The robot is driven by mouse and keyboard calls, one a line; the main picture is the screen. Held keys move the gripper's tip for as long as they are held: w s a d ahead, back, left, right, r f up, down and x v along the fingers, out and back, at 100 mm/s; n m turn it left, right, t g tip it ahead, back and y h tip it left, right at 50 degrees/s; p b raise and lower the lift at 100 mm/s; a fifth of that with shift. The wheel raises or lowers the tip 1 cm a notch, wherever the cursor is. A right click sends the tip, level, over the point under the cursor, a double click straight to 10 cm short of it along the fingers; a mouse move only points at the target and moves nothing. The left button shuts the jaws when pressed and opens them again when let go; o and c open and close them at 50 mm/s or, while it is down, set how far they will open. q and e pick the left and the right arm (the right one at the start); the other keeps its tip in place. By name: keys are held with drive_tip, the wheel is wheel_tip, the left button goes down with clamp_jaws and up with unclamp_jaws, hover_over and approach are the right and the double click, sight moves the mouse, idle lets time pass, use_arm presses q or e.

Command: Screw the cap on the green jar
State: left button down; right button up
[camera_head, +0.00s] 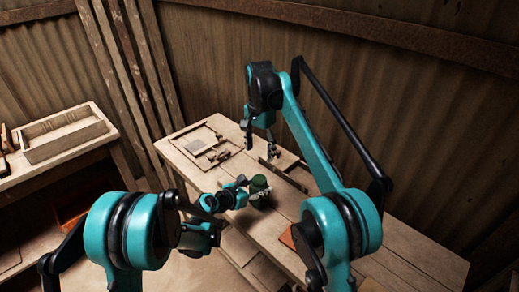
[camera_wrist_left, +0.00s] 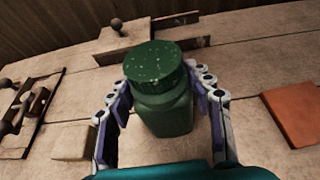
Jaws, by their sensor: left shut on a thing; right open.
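The green jar (camera_wrist_left: 165,112) stands on the wooden table, with a speckled dark green cap (camera_wrist_left: 155,63) on its top in the left wrist view. Whether the cap is threaded down cannot be seen. In the head view the jar (camera_head: 261,199) and its cap (camera_head: 259,183) are small. My left gripper (camera_head: 247,192) reaches the jar from the left and is shut on its body; its fingers flank the jar in the left wrist view (camera_wrist_left: 160,98). My right gripper (camera_head: 260,143) is open and empty, pointing down, above and behind the jar.
A wooden frame with knobs (camera_head: 197,146) lies at the table's far left. A knobbed wooden piece (camera_wrist_left: 124,38) stands behind the jar. An orange tile (camera_wrist_left: 296,113) lies to the right, a pale block (camera_wrist_left: 72,142) to the left. A shelf with a wooden tray (camera_head: 62,136) stands at left.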

use_arm(q)
drive_tip(key=c, duration=0.6)
unclamp_jaws()
drive_tip(key=shift+o, duration=0.2)
drive_tip(key=v, duration=1.2)
